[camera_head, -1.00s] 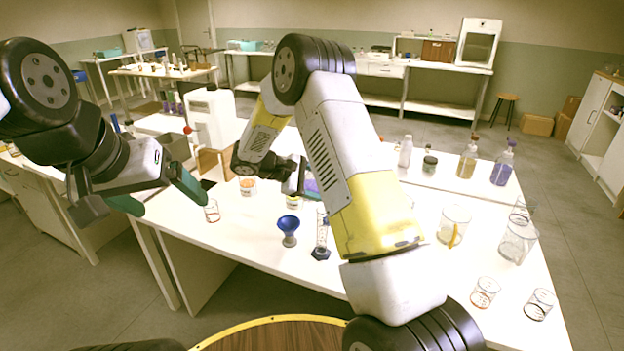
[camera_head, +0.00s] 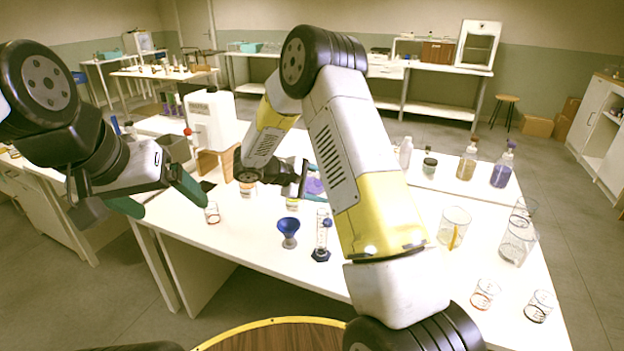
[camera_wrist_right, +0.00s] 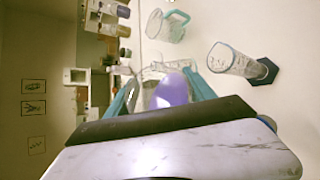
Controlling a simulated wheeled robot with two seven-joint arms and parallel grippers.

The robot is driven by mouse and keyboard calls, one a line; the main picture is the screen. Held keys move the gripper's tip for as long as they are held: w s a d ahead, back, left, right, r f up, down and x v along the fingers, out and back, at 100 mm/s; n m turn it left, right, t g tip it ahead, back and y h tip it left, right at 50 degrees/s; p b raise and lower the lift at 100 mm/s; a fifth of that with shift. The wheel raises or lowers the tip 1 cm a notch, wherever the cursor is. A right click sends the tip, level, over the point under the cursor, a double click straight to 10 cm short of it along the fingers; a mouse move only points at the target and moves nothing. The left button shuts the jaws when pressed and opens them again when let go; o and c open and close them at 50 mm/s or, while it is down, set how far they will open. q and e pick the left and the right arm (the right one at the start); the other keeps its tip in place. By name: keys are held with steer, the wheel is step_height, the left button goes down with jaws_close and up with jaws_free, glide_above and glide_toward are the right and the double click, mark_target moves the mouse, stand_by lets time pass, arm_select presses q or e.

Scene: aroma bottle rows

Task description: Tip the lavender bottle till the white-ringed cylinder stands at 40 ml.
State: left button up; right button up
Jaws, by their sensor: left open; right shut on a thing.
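The lavender bottle (camera_head: 314,185), with purple contents, is held in my right gripper (camera_head: 302,178) above the table, partly hidden by my right arm. In the right wrist view the purple bottle (camera_wrist_right: 172,90) sits between the two teal fingers, which are shut on it. A clear graduated cylinder (camera_head: 321,240) with a dark blue hexagonal base stands upright in front of it. A graduated cylinder on a dark base also shows in the right wrist view (camera_wrist_right: 238,63). I cannot make out a white ring or the liquid level. My left gripper (camera_head: 162,197) is open and empty at the left.
A blue funnel (camera_head: 288,229) stands left of the cylinder. A small glass beaker (camera_head: 212,213) is near the left edge. A beaker with a yellow handle (camera_head: 453,228) and several other glasses stand at the right. Bottles stand behind, including a purple one (camera_head: 502,166).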

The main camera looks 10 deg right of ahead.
steer(key=shift+w+a+f+m+t, duration=0.1)
steer(key=shift+w+f+m+t, duration=0.1)
steer(key=shift+f+m+t, duration=0.3)
steer(key=shift+w+f+m+t, duration=0.1)
steer(key=shift+w+f+t, duration=0.1)
steer(key=shift+f, duration=0.45)
stand_by(0.5)
steer(key=shift+w+f+m+t, duration=0.1)
steer(key=shift+f+m+t, duration=0.15)
steer(key=shift+m+t, duration=0.3)
steer(key=shift+r+m+t, duration=0.45)
steer(key=shift+t, duration=0.1)
steer(key=shift+f+m+t, duration=0.15)
steer(key=shift+m+t, duration=0.15)
steer(key=shift+m, duration=0.1)
stand_by(2.4)
steer(key=shift+f+n+g, duration=0.3)
steer(key=shift+n+g, duration=0.5)
